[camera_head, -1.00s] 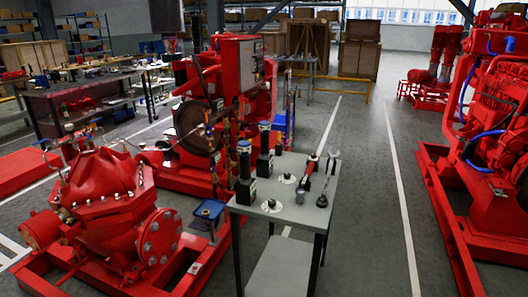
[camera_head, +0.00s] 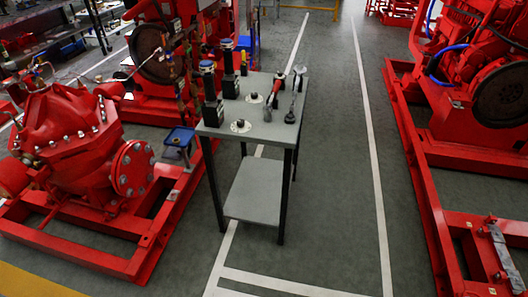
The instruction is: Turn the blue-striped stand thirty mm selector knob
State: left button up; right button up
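On the small grey table (camera_head: 222,132) stand two black upright stands. The nearer stand (camera_head: 211,108) is at the left front corner and has a pale and blue top. The farther stand (camera_head: 230,86) is behind it and also has a blue top. I cannot make out which one carries blue stripes. A small black knob on a pale round plate (camera_head: 240,126) lies right of the nearer stand. A similar knob on a plate (camera_head: 254,98) lies right of the farther stand. Their sizes and markings are too small to read. Neither gripper is in view.
A red-handled tool (camera_head: 273,90) and a silver-headed, black-based tool (camera_head: 297,78) are on the table's right side. A red pump (camera_head: 70,140) on a frame stands left, a blue stool (camera_head: 180,138) beside the table. Red machinery (camera_head: 480,70) stands right. The floor (camera_head: 330,190) in front is clear.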

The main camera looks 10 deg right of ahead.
aim_at(253, 95)
jog(key=u, duration=0.6)
jog(key=i+l+u, duration=0.15)
jog(key=l+u, duration=1.7)
jog(key=k+j, duration=0.05)
jog(key=j, duration=0.05)
